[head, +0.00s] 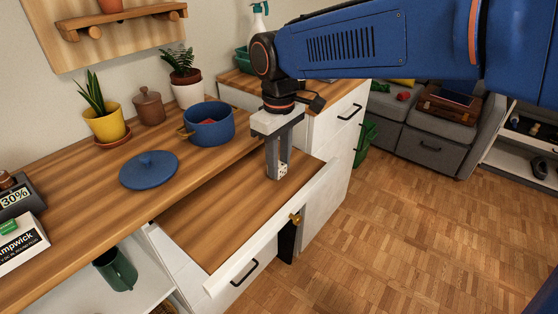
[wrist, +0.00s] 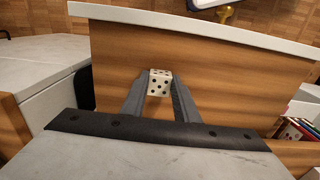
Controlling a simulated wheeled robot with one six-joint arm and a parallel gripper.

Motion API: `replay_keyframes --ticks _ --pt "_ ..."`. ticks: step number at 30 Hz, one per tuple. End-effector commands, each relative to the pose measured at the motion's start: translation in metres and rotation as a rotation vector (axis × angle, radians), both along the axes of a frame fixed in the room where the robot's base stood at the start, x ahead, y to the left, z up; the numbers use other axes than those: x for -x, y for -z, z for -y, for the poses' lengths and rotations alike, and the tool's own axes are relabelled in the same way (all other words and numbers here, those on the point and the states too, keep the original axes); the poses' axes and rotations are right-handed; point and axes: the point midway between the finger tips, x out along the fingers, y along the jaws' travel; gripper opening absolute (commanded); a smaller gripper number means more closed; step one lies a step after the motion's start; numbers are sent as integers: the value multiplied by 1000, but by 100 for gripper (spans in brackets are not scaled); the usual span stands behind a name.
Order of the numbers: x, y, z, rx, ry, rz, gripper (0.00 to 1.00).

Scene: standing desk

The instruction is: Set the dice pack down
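The dice pack (head: 283,170) is a small white block with black dots. It also shows in the wrist view (wrist: 160,84), between the two grey fingertips, with a finger against each side. My gripper (head: 277,172) points down and is shut on it. It is over the wooden bottom (head: 225,217) of a pulled-out white drawer, towards its far right end. The dice pack is low, close to the wood; I cannot tell whether it touches.
The drawer's white front (head: 270,233) stands up as a rim. On the desk behind are a blue pot (head: 209,128), a blue lid (head: 149,170) and a yellow plant pot (head: 105,124). The drawer bottom left of my gripper is clear.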

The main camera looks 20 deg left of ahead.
Motion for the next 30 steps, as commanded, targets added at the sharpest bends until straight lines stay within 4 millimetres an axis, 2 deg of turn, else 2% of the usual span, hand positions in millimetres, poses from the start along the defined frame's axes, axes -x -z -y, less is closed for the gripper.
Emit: replay_keyframes --ticks 1,2,3,14,20,30 --pt "0 0 0 0 0 0 37" --pt "0 0 0 0 0 0 44" --pt "0 0 0 0 0 0 46" --pt "0 -5 0 0 0 0 46" --pt "0 -31 0 -1 0 2 46" --pt "0 -95 0 -1 0 2 46"
